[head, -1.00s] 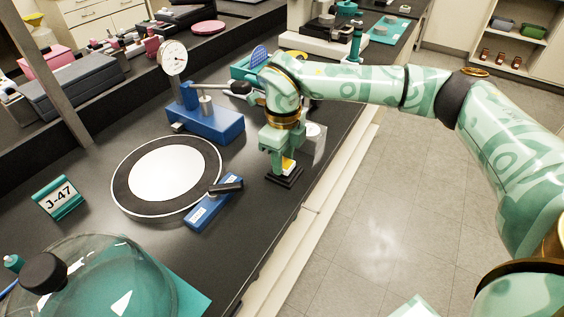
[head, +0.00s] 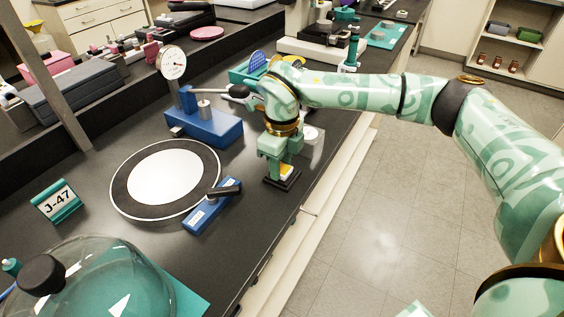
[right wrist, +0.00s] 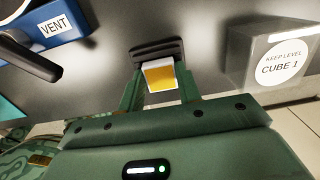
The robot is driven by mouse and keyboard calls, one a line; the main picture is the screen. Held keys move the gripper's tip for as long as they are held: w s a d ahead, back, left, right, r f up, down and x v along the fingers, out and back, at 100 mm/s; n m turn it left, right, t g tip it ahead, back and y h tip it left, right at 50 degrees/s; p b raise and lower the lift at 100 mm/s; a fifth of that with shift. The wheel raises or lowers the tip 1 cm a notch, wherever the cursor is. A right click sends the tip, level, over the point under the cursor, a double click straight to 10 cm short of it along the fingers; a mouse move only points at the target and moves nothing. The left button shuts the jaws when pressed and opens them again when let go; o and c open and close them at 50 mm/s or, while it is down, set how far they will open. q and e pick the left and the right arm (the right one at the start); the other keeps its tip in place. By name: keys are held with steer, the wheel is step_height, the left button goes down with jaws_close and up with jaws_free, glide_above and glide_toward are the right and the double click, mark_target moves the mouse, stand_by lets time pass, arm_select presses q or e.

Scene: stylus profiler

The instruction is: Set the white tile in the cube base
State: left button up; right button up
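The white tile (right wrist: 160,77), with a yellow-orange face and white edges, is between the fingers of my right gripper (right wrist: 160,92). Both fingertips lie close against its sides, and the gripper looks shut on it. In the head view, my right gripper (head: 280,169) points down over the black cube base (head: 272,182). In the right wrist view, the stepped black base (right wrist: 157,47) shows just beyond the tile. I cannot tell whether the tile touches the base. My left gripper is not in view.
A grey cover labelled CUBE 1 (right wrist: 270,80) stands close beside the base. A blue VENT block (head: 208,213) lies on the other side, near a round black-and-white plate (head: 130,190). A blue dial gauge stand (head: 215,127) is behind. The bench edge is close on the right.

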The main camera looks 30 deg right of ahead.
steer(key=shift+o, duration=0.3)
step_height(320, 180, up, 12)
steer(key=p, duration=0.3)
steer(key=shift+p, duration=0.3)
steer(key=shift+f, duration=0.15)
